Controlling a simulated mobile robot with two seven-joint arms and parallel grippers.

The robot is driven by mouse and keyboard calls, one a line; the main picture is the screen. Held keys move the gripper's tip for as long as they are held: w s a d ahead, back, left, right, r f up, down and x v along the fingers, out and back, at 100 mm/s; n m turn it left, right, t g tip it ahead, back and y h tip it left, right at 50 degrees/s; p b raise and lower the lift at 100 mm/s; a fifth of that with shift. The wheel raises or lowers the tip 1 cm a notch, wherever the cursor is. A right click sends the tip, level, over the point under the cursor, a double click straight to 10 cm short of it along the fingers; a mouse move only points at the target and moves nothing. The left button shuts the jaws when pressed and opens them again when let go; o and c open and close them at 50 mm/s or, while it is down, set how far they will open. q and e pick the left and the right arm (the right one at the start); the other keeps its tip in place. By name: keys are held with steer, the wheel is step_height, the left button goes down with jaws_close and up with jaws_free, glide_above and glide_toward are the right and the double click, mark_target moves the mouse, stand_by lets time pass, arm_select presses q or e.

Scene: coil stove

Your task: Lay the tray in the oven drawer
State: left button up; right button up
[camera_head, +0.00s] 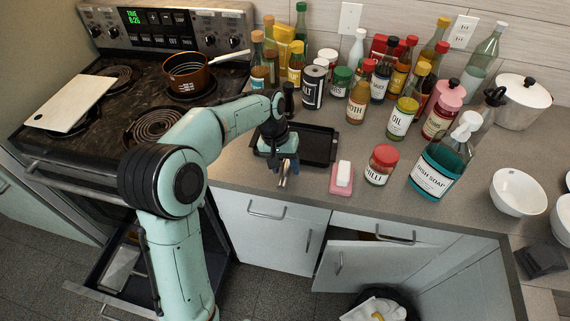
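A black rectangular tray (318,146) lies flat on the counter, left of the middle. My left gripper (284,177) points down at the tray's front left edge and covers part of it. Its fingers look close together, but I cannot tell whether they are shut on the rim. The oven drawer (92,292) is pulled out low at the left under the stove. A pale flat item (120,268) shows inside it, and my arm hides part of the drawer. My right gripper is not in view.
A pink sponge holder (342,180) with a white block and a red-lidded jar (381,165) stand right of the tray. Several bottles crowd behind it. The coil stove (110,95) holds a pot (188,75) and a white board (70,103). A cabinet door (345,266) stands ajar below.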

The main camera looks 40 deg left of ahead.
arm_select(q)
steer(key=p+v, duration=0.2)
steer(key=v, duration=0.9)
steer(key=shift+o, duration=0.5)
steer(key=shift+r, duration=0.45)
steer(key=p+x, duration=0.1)
steer(key=x, duration=0.1)
steer(key=p+x, duration=0.1)
steer(key=x, duration=0.1)
steer(key=p+x, duration=0.1)
steer(key=x, duration=0.2)
steer(key=shift+w+r, duration=0.1)
steer(key=shift+w, duration=0.2)
steer(key=shift+f, duration=0.4)
steer(key=x, duration=0.3)
steer(key=shift+s+f, duration=0.3)
steer(key=shift+w+f, duration=0.15)
steer(key=shift+f, duration=0.25)
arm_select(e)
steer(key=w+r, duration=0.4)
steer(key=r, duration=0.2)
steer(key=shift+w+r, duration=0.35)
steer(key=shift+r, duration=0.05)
